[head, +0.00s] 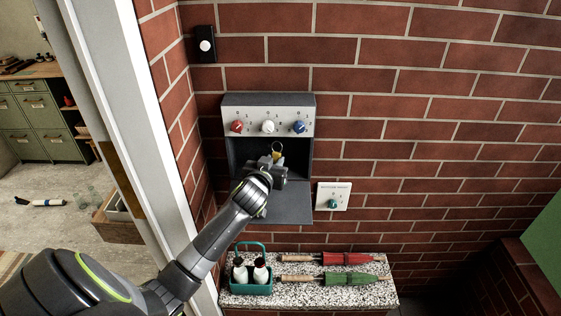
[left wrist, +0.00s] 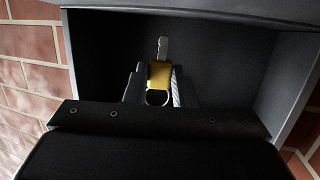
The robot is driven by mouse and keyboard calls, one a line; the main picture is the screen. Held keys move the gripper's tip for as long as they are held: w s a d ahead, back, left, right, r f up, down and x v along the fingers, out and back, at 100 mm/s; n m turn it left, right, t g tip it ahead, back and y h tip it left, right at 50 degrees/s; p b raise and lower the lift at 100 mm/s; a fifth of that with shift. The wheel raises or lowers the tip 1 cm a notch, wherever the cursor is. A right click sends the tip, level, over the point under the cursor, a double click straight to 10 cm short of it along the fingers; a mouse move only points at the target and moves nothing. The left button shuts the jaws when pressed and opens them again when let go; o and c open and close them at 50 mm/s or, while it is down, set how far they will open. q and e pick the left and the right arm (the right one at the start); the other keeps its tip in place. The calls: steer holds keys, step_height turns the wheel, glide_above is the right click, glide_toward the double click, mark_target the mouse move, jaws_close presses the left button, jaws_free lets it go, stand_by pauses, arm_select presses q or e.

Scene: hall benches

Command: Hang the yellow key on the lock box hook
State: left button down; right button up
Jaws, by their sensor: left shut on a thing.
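The lock box (head: 235,155) is a dark open box on the brick wall, below a pale panel with red, white and blue knobs. Its flap (head: 292,205) is folded down. My left gripper (head: 275,162) is at the box opening, shut on the yellow key (head: 277,149). The left wrist view shows the yellow key head (left wrist: 160,75) between the two fingers of my left gripper (left wrist: 155,88), with a pale metal piece beyond it and the dark interior behind. I cannot make out the hook, nor whether the key touches it. My right gripper is not in view.
Below the box, a speckled ledge (head: 310,294) holds a teal caddy (head: 251,288) with bottles, and red (head: 347,258) and green (head: 350,279) tools. A small switch plate (head: 333,196) is right of the flap. A white door frame (head: 135,130) stands left.

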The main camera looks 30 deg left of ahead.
arm_select(q)
steer(key=c, duration=1.6)
jaws_free()
steer(key=shift+a, duration=0.1)
steer(key=o, duration=0.5)
steer(key=shift+s+a, duration=0.2)
steer(key=shift+c, duration=0.2)
steer(key=shift+s+a, duration=0.1)
